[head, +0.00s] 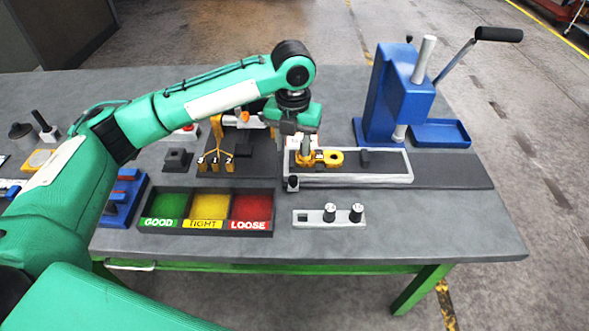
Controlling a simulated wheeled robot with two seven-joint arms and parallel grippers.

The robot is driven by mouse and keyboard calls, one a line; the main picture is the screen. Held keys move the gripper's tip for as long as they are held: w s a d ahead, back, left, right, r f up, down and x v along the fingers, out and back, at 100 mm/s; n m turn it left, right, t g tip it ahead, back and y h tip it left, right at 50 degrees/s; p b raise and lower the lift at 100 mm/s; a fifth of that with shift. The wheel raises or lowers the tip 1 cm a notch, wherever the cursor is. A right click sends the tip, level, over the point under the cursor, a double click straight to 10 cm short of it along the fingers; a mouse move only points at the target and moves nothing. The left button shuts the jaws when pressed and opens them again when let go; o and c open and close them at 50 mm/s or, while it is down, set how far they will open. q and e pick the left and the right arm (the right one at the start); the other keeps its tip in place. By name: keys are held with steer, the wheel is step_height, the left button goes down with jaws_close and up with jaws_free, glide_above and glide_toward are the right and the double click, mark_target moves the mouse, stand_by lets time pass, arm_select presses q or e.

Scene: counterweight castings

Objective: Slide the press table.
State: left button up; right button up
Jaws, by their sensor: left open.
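The press table (350,180) is a flat sliding plate with a pale rim. It lies on a dark track (450,172) that runs right, in front of the blue press (398,95). A black knob (292,183) stands at the table's front left corner. My left gripper (302,143) is open, pointing down over the table's left end at the casting. Whether it touches the casting cannot be told. My right gripper is out of view.
A sorting tray (206,229) with green, yellow and red bins marked GOOD, TIGHT and LOOSE lies at the front. A pale gauge block (315,217) with black-knobbed pins is right of it. The track's right part is clear.

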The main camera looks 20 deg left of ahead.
mark_target(293, 177)
arm_select(q)
step_height(293, 177, down, 11)
steer(key=shift+w+f+p, duration=0.15)
steer(key=shift+p, duration=0.75)
jaws_close()
